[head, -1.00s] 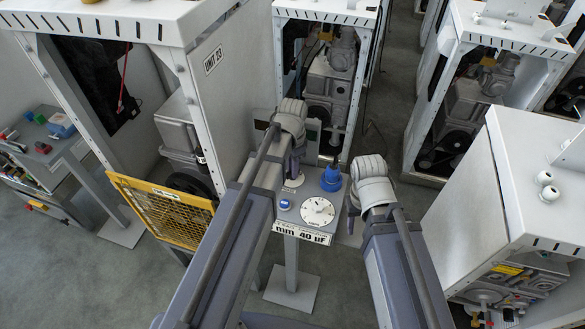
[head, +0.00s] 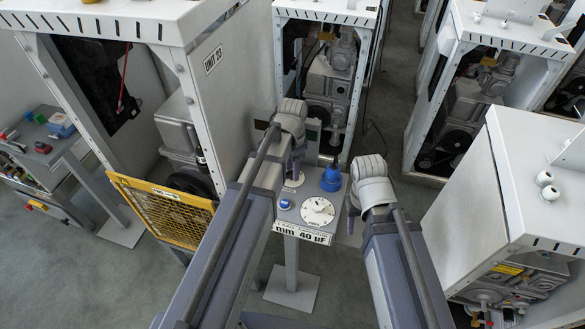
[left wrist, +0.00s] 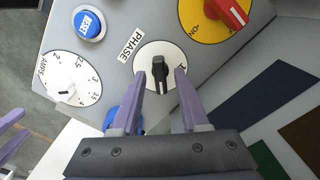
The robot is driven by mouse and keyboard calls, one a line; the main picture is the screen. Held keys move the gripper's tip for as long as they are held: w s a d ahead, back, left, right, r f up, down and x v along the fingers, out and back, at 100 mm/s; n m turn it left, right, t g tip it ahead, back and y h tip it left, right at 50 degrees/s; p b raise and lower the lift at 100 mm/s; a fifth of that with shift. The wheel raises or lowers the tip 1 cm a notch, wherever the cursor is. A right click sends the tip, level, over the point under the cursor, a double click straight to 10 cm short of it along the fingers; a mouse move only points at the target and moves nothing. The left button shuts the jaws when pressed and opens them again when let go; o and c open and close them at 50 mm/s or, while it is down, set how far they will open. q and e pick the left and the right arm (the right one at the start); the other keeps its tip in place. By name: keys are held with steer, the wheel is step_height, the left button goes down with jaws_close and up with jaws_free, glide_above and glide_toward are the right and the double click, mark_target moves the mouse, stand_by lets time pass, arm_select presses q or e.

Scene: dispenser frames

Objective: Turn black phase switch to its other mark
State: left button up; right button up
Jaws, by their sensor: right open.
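The black phase switch (left wrist: 159,72) is a small knob on a white round plate beside the word PHASE in the left wrist view. Its bar runs roughly up and down there. My left gripper (left wrist: 161,76) is open, with one purple finger on each side of the knob and visible gaps between. In the head view the plate (head: 292,182) shows below my left gripper (head: 296,172), which hides much of the knob. My right gripper (head: 352,208) is open to the right of the panel, beside the blue knob. The switch marks are mostly hidden or too small to read.
The panel also carries a white dial (left wrist: 72,80), a blue RESET button (left wrist: 88,24) and a red switch on a yellow plate (left wrist: 200,14). A large blue knob (head: 331,179) stands near my right gripper. A yellow mesh guard (head: 165,208) and a white cabinet (head: 470,200) flank my arms.

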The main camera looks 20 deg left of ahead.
arm_select(q)
steer(key=shift+r, duration=0.1)
step_height(320, 180, up, 8)
steer(key=p, duration=0.8)
steer(key=shift+f, duration=0.2)
